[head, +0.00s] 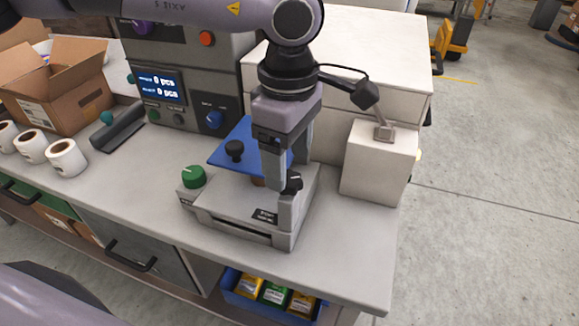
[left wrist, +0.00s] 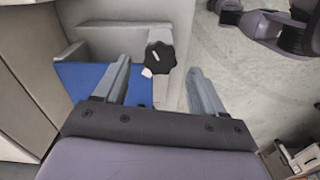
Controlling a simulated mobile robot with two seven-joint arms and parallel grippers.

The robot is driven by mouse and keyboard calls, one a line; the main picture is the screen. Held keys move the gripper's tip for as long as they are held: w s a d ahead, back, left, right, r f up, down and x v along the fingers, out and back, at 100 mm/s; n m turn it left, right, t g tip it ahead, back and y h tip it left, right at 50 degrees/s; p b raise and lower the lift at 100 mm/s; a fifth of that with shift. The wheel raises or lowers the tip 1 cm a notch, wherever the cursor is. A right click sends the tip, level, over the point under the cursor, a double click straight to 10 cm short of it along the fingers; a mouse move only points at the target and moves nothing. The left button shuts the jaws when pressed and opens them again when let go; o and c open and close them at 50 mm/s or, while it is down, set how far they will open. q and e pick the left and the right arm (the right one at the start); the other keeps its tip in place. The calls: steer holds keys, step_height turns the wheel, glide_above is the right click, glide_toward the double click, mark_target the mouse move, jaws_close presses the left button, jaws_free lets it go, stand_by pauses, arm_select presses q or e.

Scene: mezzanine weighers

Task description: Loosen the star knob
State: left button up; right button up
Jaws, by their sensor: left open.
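The black star knob (left wrist: 160,58) with a white mark sits on a grey post beside a blue plate (left wrist: 80,85) in the left wrist view. In the head view the knob (head: 293,182) shows at the right side of the grey device (head: 235,205), partly behind a finger. My left gripper (head: 287,178) points down over it with fingers apart and empty. In the left wrist view the knob lies between the lines of the two fingers (left wrist: 161,75), just beyond them; contact cannot be told. My right gripper is not visible.
A pale box (head: 378,165) stands close on the right. A display panel (head: 162,86), label rolls (head: 67,158) and a carton (head: 60,88) are left. The bench front is clear.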

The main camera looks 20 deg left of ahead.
mark_target(289, 178)
arm_select(q)
steer(key=shift+f, duration=1.55)
steer(key=c, duration=1.1)
steer(key=shift+o, duration=0.2)
